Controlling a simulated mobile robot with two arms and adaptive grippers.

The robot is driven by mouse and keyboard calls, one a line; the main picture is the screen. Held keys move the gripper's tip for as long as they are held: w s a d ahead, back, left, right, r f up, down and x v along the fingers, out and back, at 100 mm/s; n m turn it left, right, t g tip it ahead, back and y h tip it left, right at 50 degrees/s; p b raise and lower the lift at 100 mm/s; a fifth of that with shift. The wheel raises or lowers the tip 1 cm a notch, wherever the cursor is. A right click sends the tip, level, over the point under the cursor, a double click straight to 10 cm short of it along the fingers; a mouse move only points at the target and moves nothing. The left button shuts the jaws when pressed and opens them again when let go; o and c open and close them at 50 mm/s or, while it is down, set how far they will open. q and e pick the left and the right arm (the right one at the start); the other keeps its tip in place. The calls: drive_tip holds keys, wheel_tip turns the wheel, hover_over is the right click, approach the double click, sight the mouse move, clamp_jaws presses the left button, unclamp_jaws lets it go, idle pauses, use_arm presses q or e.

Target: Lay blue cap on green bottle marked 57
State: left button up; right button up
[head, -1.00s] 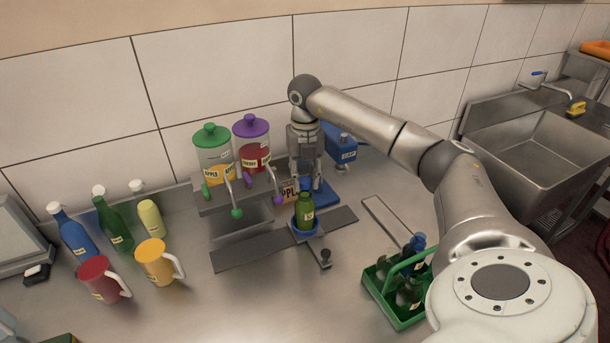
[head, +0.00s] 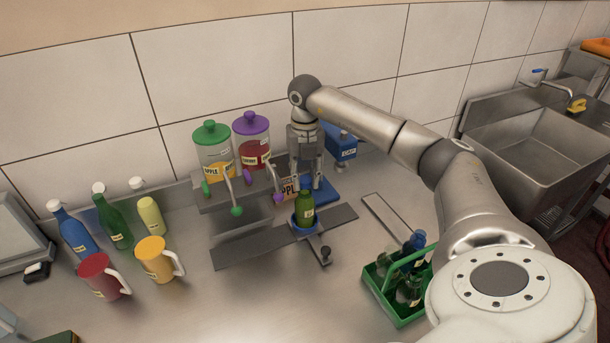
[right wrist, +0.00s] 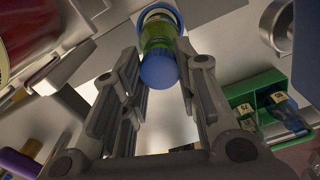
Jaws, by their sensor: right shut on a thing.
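The green bottle (head: 304,209) stands upright in a blue ring holder on the dark rail, and its label is too small to read. The blue cap (head: 306,184) is at the bottle's mouth, in line with its neck. In the right wrist view the cap (right wrist: 158,71) covers the end of the green bottle (right wrist: 157,35); I cannot tell whether it is fully seated. My right gripper (head: 306,186) points down over the bottle, its fingers shut on the cap. The right wrist view shows my right gripper (right wrist: 160,65) with a finger on each side. My left gripper is not in view.
Dispensers with green (head: 211,134) and purple lids stand behind left. A blue cap box (head: 342,146) is behind right. A green crate (head: 385,293) with bottles stands front right. Red (head: 103,279) and yellow mugs (head: 155,260) and several bottles stand at left.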

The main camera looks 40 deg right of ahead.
sight(305, 179)
drive_tip(key=shift+f+b, duration=0.35)
drive_tip(key=shift+f, duration=0.3)
drive_tip(key=o, duration=0.7)
wheel_tip(305, 179, up, 7)
drive_tip(key=p, duration=0.5)
drive_tip(key=shift+r+p, duration=0.15)
drive_tip(key=shift+p, duration=0.2)
